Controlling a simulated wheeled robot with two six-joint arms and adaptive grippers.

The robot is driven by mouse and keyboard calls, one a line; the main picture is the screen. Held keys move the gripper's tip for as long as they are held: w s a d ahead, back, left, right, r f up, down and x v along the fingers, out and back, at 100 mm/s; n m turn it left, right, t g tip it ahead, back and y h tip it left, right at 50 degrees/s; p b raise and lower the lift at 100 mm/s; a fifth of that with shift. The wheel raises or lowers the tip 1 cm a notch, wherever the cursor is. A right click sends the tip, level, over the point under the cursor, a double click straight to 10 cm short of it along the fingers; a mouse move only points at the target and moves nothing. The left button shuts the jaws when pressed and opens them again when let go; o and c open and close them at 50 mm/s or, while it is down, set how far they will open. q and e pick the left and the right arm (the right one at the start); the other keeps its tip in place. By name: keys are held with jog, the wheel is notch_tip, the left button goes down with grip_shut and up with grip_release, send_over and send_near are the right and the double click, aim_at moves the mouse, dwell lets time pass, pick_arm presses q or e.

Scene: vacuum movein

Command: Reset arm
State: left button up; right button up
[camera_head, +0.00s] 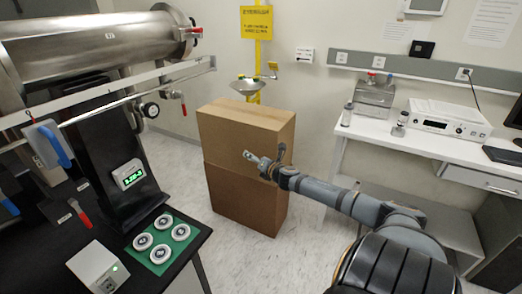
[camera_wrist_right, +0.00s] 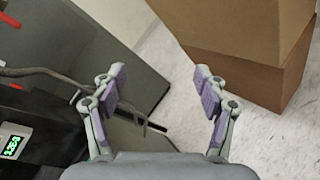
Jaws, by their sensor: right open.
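My right arm comes in from the lower right in the head view and reaches toward the middle. My right gripper (camera_head: 266,160) hangs in the air in front of a tall cardboard box (camera_head: 246,190). In the right wrist view my right gripper (camera_wrist_right: 158,90) has its two fingers spread wide with nothing between them. Floor and dark equipment show behind the fingers. The box (camera_wrist_right: 245,60) also shows at the upper right there, apart from the fingers. My left gripper and left arm are not in view.
A steel vacuum chamber (camera_head: 90,50) stands at left above a black table with a green mat (camera_head: 157,262) holding several white round flanges. A gauge display (camera_head: 129,174) glows green. A white bench (camera_head: 430,145) with instruments runs along the right. Floor (camera_head: 300,245) is clear beside the box.

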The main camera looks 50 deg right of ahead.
jog(key=shift+s+d+f, duration=0.15)
jog(key=shift+s+f, duration=0.05)
jog(key=shift+f, duration=0.1)
dwell(0.4)
jog(key=s+a+f+m+g, duration=0.1)
jog(key=s+f+m+g, duration=0.1)
jog(key=s+f+m, duration=0.65)
jog(key=s+f+m+g, duration=0.1)
jog(key=s+f+g, duration=0.3)
jog(key=f, duration=1)
jog(key=s+a+f+m+g, duration=0.1)
jog(key=s+f+m, duration=0.3)
jog(key=s+f, duration=0.55)
jog(key=s+a+f+m+g+y, duration=0.1)
jog(key=s+a+f+m+g, duration=0.2)
jog(key=s+a+f, duration=0.8)
jog(key=s+a+f+m+g+y, duration=0.2)
jog(key=s+a+f+m, duration=0.6)
jog(key=s+a, duration=0.7)
notch_tip(320, 180, down, 3)
jog(key=shift+a+r+g, duration=0.1)
jog(key=shift+a+g, duration=0.4)
jog(key=shift+g, duration=0.2)
jog(key=shift+s, duration=0.1)
jog(key=shift+c, duration=0.3)
